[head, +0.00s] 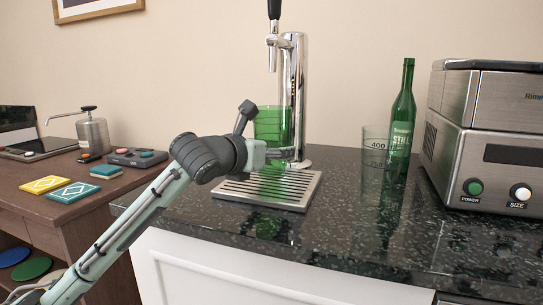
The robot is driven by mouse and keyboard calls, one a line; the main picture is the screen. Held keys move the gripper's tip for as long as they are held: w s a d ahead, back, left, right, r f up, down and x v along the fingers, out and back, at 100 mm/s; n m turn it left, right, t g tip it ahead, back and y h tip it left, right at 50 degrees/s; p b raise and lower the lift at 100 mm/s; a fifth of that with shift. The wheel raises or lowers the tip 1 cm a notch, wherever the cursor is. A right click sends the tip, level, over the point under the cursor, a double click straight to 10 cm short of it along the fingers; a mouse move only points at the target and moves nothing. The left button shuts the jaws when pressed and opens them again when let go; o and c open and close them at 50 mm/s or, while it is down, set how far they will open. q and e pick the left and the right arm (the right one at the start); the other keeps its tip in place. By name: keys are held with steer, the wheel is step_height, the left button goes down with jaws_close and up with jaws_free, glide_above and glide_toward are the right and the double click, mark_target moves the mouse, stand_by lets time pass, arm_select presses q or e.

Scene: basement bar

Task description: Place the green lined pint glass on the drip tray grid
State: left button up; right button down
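The green pint glass (271,123) is upright in front of the tap column, over the drip tray (306,196). Its lower part is partly covered by my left gripper (256,135). A green tint shows on the grid below it; I cannot tell whether the glass's base touches the grid. My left gripper is right at the glass's left and front side, one dark finger raised beside its upper part. The finger spacing and grip on the glass are not clear. My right gripper is not in view.
A chrome beer tap (292,80) stands behind the tray. A wooden table (75,212) at left holds coasters and a pump dispenser (92,135). The front-right counter is clear.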

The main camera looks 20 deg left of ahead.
arm_select(q)
steer(key=shift+f, duration=0.3)
steer(key=shift+f, duration=0.1)
steer(key=o, duration=1.6)
steer(key=shift+f, duration=0.1)
steer(key=shift+c, duration=0.2)
steer(key=v, duration=1.2)
